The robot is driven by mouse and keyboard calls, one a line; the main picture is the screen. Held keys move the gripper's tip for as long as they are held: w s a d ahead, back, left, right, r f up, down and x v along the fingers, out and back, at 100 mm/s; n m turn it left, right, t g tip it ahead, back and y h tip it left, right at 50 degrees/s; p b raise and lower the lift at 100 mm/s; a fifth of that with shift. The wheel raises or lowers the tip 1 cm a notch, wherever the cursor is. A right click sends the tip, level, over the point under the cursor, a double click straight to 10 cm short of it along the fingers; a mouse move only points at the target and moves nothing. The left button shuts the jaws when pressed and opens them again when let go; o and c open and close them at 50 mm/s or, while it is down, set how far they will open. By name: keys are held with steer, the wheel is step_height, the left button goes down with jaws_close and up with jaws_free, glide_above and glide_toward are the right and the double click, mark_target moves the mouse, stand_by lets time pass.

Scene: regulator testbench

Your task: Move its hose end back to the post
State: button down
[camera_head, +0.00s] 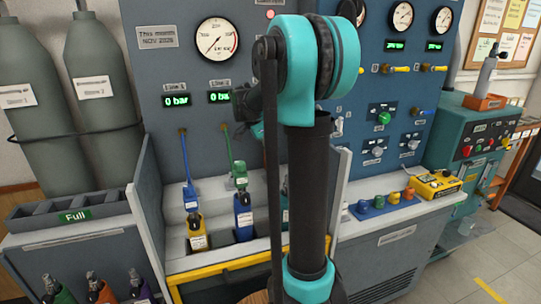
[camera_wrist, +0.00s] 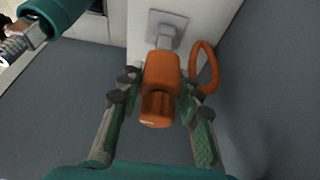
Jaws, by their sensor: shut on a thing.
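In the wrist view, an orange hose end (camera_wrist: 161,70) sits between the fingers of my gripper (camera_wrist: 158,90), which is shut on it. Just beyond it, a grey post on a square plate (camera_wrist: 167,28) is fixed to a pale panel. The hose end lines up with the post and appears close to it or touching; I cannot tell whether it is seated. An orange loop of hose (camera_wrist: 205,65) shows to its right. In the head view my arm hides the gripper tips, the hose end and the post.
A teal part with a threaded silver tip (camera_wrist: 42,22) shows at the wrist view's upper left. In the head view, yellow (camera_head: 197,242) and blue (camera_head: 243,224) bottles stand in the bench bay. Grey cylinders (camera_head: 100,85) stand left. A yellow device (camera_head: 436,186) lies on the right ledge.

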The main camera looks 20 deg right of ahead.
mark_target(270, 166)
steer(key=shift+f, duration=1.9)
stand_by(1.1)
steer(key=c, duration=1)
jaws_free()
steer(key=v, duration=1.2)
